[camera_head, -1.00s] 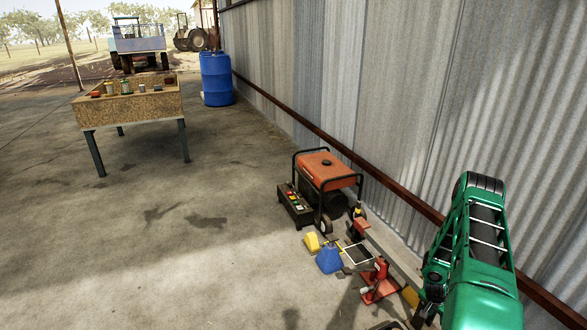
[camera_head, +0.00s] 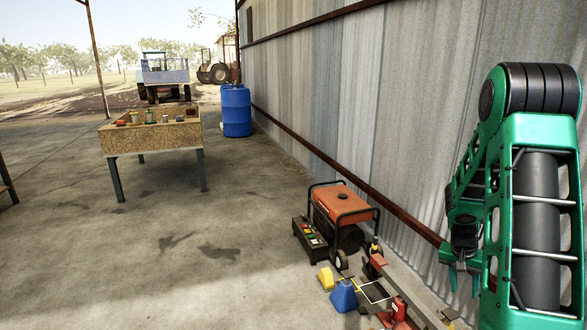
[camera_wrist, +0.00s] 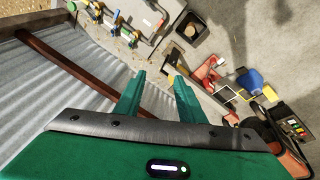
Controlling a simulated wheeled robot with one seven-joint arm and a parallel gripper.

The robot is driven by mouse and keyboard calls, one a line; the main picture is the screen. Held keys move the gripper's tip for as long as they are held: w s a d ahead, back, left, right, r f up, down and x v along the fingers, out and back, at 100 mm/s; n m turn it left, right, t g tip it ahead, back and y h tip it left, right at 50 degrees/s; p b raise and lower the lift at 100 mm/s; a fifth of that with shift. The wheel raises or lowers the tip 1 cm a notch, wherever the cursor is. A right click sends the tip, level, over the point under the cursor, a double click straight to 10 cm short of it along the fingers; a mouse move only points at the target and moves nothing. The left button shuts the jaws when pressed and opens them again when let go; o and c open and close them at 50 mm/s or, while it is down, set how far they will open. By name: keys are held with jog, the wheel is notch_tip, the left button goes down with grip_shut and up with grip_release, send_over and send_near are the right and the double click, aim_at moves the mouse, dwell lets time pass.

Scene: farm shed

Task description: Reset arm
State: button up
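My green arm stands at the right of the head view, folded, with its gripper (camera_head: 463,280) hanging down beside the corrugated wall. In the wrist view the two green fingers of my gripper (camera_wrist: 159,76) are apart, with nothing between them. The gripper is above the floor and touches nothing that I can see.
An orange generator (camera_head: 342,203), a black box (camera_head: 310,238), a blue container (camera_head: 344,295), a yellow item (camera_head: 326,277) and a red jack (camera_head: 399,316) are on the floor along the wall (camera_head: 340,100). A wooden table (camera_head: 150,140) and blue barrel (camera_head: 236,110) stand farther off. Floor at left is open.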

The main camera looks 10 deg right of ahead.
jog(key=s+a+r+n+y, duration=0.2)
jog(key=s+a+r+n, duration=0.1)
jog(key=s+a+r, duration=1.25)
jog(key=s+a+r+n+y, duration=0.1)
jog(key=s+a+r, duration=0.2)
jog(key=s+a, duration=0.4)
jog(key=shift+a+r+n+y, duration=0.3)
jog(key=shift+a+r+n, duration=0.1)
jog(key=shift+a, duration=0.65)
jog(key=shift+s, duration=0.1)
jog(key=shift+c, duration=0.6)
